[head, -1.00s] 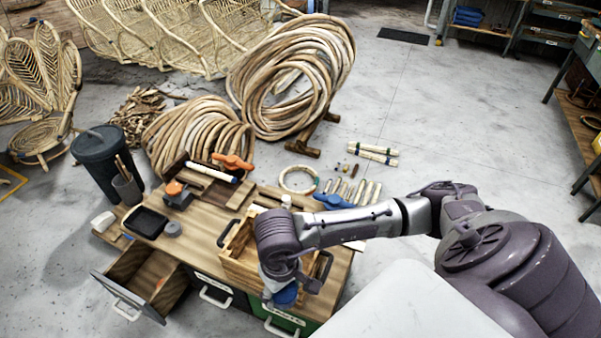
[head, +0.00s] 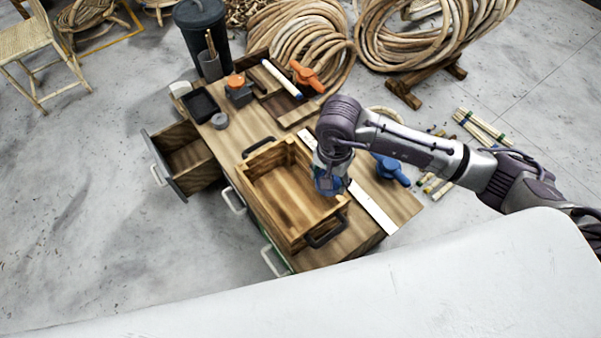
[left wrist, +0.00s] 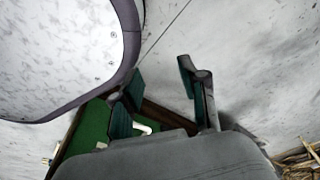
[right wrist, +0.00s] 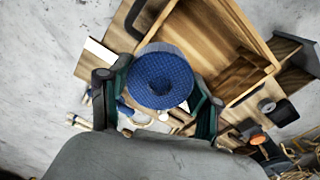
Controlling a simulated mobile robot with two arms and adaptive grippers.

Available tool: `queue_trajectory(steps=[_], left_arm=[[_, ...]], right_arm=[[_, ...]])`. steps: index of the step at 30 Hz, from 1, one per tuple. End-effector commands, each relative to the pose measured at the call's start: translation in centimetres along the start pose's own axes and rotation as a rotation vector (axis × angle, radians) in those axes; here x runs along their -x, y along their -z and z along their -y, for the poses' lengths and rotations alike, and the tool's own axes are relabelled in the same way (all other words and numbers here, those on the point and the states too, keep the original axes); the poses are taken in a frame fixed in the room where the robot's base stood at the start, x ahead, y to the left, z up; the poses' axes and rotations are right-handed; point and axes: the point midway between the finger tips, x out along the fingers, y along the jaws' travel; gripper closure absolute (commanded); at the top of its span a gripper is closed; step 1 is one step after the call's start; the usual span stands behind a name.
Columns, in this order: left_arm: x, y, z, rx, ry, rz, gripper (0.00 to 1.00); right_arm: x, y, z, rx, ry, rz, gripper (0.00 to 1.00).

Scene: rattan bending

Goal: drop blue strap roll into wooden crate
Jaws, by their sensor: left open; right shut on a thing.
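The wooden crate (head: 290,190) stands on the workbench with its open top up and dark handles at its ends. It looks empty in the head view. My right gripper (head: 330,184) hangs at the crate's right wall, seen from above. In the right wrist view my right gripper (right wrist: 160,95) is shut on the blue strap roll (right wrist: 162,75), which lies between its two fingers. The crate (right wrist: 205,35) shows just beyond the roll there. In the head view the roll is mostly hidden by the gripper. My left gripper (left wrist: 165,95) is open and empty, away from the crate.
An open drawer (head: 187,155) juts from the bench's left side. A blue clamp (head: 391,170) and a white ruler strip (head: 372,208) lie right of the crate. A black tray (head: 201,106) and an orange-handled clamp (head: 306,75) lie farther back.

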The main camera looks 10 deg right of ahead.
Motion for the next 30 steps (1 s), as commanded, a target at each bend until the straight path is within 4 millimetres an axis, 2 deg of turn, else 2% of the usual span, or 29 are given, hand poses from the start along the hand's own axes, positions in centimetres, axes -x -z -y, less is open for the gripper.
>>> queue_trajectory(steps=[1, 3, 9, 13, 19, 26, 30], left_arm=[[-1.2, 1.2, 0.1, 0.002, 0.002, -0.013, 0.57], [-0.9, 3.0, 0.2, 0.005, 0.003, -0.026, 0.57], [0.9, 7.0, 0.4, 0.012, 0.006, -0.055, 0.57], [2.3, 8.3, 0.5, 0.015, 0.008, -0.067, 0.57], [3.7, 9.2, 0.5, 0.016, 0.009, -0.075, 0.57], [5.5, 10.1, 0.6, 0.018, 0.010, -0.087, 0.57], [7.4, 10.8, 0.7, 0.020, 0.012, -0.100, 0.57]], right_arm=[[-2.2, 0.3, 1.5, -0.114, 0.004, 0.001, 0.71], [-3.5, 0.9, 3.3, -0.290, 0.003, 0.002, 0.71], [-6.3, 2.0, 7.6, -0.737, -0.003, 0.007, 0.71], [-7.2, 2.2, 9.4, -0.934, -0.008, 0.009, 0.71], [-7.6, 2.4, 10.5, -1.070, -0.014, 0.010, 0.71], [-8.4, 2.3, 10.6, -1.079, -0.016, 0.010, 0.71], [-9.4, 2.3, 10.6, -1.078, -0.016, 0.010, 0.71]])
